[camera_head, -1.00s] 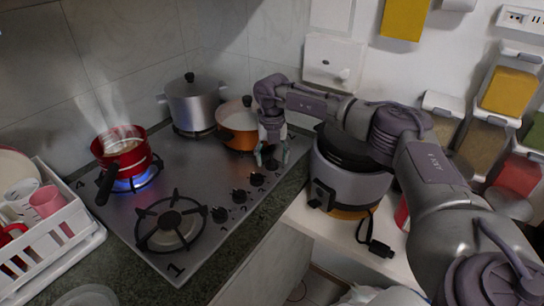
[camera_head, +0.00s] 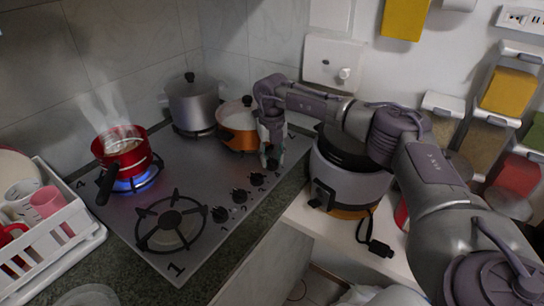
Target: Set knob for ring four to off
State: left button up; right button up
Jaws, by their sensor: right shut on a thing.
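The stove (camera_head: 200,180) has a row of black knobs along its right edge. The three nearer knobs, the first (camera_head: 220,214), the second (camera_head: 239,196) and the third (camera_head: 256,179), are in plain view. The farthest knob is hidden by my right gripper (camera_head: 271,158), which points down at its place and is shut on it. The ring marked 4, at the left, burns with a blue flame (camera_head: 131,184) under a steaming red pot (camera_head: 122,150). My left gripper is not in view.
An orange pot (camera_head: 237,136) stands just left of my right gripper, with a steel pot (camera_head: 192,103) behind. A grey cooker (camera_head: 348,185) stands to its right. The front ring (camera_head: 171,225) is bare. A white dish rack (camera_head: 58,228) is at the left.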

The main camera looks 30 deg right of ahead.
aim_at(272, 159)
jog(key=n, duration=0.4)
jog(key=shift+r+n, duration=0.1)
jog(key=shift+n, duration=2)
jog(key=o, duration=1.2)
jog(key=shift+c, duration=0.2)
notch_tip(272, 159, up, 12)
